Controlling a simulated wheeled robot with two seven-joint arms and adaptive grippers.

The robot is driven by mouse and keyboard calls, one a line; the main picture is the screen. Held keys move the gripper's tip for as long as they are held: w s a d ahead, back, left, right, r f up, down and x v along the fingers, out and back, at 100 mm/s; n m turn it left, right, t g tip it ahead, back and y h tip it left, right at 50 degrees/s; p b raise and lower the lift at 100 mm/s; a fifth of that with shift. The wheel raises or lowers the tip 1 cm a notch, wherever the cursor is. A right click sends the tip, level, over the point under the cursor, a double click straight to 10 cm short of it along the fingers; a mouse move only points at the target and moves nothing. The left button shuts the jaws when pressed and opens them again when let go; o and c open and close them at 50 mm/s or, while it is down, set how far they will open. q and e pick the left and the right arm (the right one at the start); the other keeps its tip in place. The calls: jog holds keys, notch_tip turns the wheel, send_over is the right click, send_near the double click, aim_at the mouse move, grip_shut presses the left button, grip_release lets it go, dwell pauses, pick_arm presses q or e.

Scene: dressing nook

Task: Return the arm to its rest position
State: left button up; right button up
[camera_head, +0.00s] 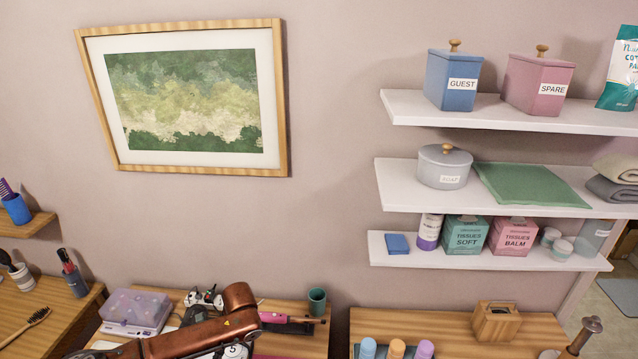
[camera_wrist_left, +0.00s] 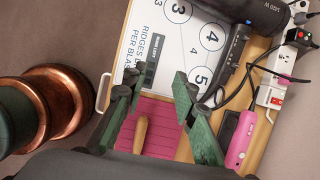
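My left arm shows in the head view as a copper-coloured link crossing the low wooden counter (camera_head: 310,345); its gripper does not show there. In the left wrist view my left gripper (camera_wrist_left: 154,88) has two green fingers standing well apart, with nothing held between them. Beyond the fingers lie a pink ribbed mat (camera_wrist_left: 165,142) and a light wooden handle (camera_wrist_left: 142,135). The handle appears between the fingers but is not gripped; its far end is hidden. My right gripper is in neither view.
A numbered white board (camera_wrist_left: 165,45), dark dryer (camera_wrist_left: 255,12), cables, power strip (camera_wrist_left: 285,72) and pink tool (camera_wrist_left: 241,140) crowd the counter. A clear-lidded lilac box (camera_head: 136,310) and teal cup (camera_head: 317,300) stand near my arm. Shelves (camera_head: 470,202) jut out at right.

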pick_arm(q)
jog(key=s+d+f+h, duration=0.1)
jog(key=s+d+f, duration=0.1)
jog(key=d+f, duration=0.1)
jog(key=s+d+f+h, duration=0.1)
jog(key=s+d+f, duration=0.2)
jog(key=d+f, duration=0.1)
jog(key=s+d+f+h, duration=0.1)
jog(key=s+d+f, duration=0.2)
jog(key=d, duration=0.2)
jog(key=shift+s+d+f+n, duration=0.1)
jog(key=shift+s+f+n, duration=0.05)
jog(key=shift+f+n, duration=0.2)
jog(key=s+d+f+n+t+h, duration=0.1)
jog(key=s+d+f+n+h, duration=0.3)
jog(key=s, duration=0.4)
jog(key=s+a+r+n+t+y, duration=0.2)
jog(key=s+a+n+y, duration=0.1)
jog(key=s+a+n, duration=1.4)
jog(key=s+a+f+m+g, duration=0.1)
jog(key=s+a+f+m, duration=0.1)
jog(key=f, duration=1.2)
jog(key=s+a+f+m, duration=0.1)
jog(key=s+f+m, duration=0.1)
jog(key=f, duration=1.3)
jog(key=s+f+g, duration=0.1)
jog(key=s+f, duration=1.7)
jog(key=s, duration=0.1)
jog(key=shift+s, duration=0.25)
